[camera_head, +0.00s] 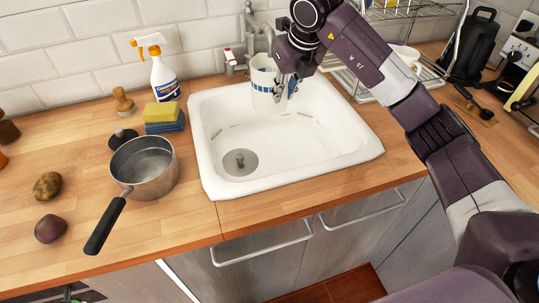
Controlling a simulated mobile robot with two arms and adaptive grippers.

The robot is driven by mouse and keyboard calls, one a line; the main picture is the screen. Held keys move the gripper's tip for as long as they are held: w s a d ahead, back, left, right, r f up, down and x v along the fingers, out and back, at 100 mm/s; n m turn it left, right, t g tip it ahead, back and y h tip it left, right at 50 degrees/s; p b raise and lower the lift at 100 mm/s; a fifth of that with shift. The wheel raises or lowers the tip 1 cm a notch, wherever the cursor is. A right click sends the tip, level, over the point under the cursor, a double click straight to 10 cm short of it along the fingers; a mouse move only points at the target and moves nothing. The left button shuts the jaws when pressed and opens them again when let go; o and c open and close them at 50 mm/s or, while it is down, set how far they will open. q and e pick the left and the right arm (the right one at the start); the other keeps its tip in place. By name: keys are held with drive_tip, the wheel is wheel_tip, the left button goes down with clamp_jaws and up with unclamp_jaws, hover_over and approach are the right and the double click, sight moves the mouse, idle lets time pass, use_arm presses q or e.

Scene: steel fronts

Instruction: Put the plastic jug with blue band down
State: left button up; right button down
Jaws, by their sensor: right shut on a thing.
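The plastic jug with blue band (264,98) is white and stands upright at the back of the white sink (203,150), near the tap. I cannot tell whether its base touches the sink. My right gripper (286,88) reaches down from above and is shut on the jug's right side. The fingers and the wrist hide part of the jug's right side and rim. My left gripper is not in view.
A saucepan (147,170) stands left of the sink, its black handle pointing to the front. Sponges (164,118), a spray bottle (163,75) and a tap (250,40) are nearby. A dish rack (428,72) stands right. The sink's front basin is clear.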

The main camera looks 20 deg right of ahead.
drive_tip(key=shift+w+a+r+m+h, duration=0.15)
drive_tip(key=shift+r+m+h, duration=0.15)
drive_tip(key=shift+r+m, duration=0.35)
wheel_tip(320, 180, down, 20)
drive_tip(key=p, duration=0.3)
drive_tip(key=c, duration=1.8)
unclamp_jaws()
drive_tip(key=shift+r, duration=0.15)
drive_tip(key=shift+r, duration=0.1)
drive_tip(key=b+v, duration=0.1)
drive_tip(key=v, duration=1.1)
